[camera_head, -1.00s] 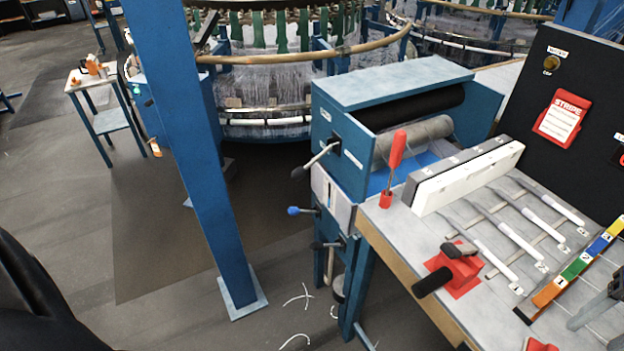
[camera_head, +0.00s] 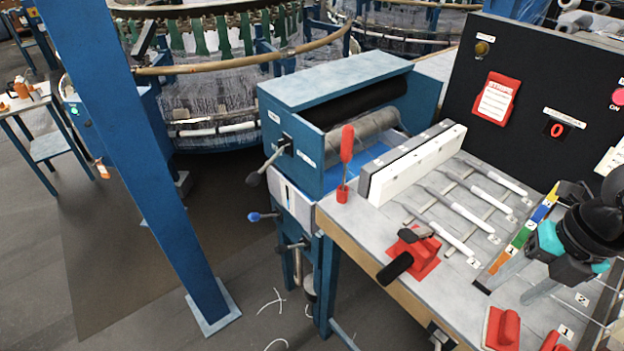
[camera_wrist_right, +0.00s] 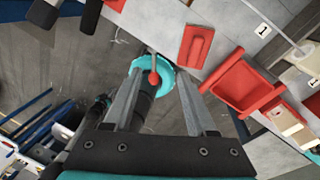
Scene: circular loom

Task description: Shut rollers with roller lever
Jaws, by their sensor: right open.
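The roller unit (camera_head: 330,76) is a blue housing with a black roller (camera_head: 365,104) above a grey roller (camera_head: 362,130). A dark gap shows between the rollers. On its left side, a metal lever with a black knob (camera_head: 253,179) slants down and left. Below it are a blue-knobbed lever (camera_head: 254,217) and another dark-knobbed lever (camera_head: 282,247). Which is the roller lever is not labelled legibly. My right gripper (camera_head: 527,290) is over the table's right part, far from these levers. Its fingers are apart and empty in the right wrist view (camera_wrist_right: 155,78). My left gripper is out of view.
A red upright-handled tool (camera_head: 346,155), a white-faced block (camera_head: 415,170) and a red clamp with black handle (camera_head: 410,255) stand on the grey table. Red pieces (camera_head: 502,328) lie near its front edge. A blue post (camera_head: 130,160) stands left of the unit, with floor between.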

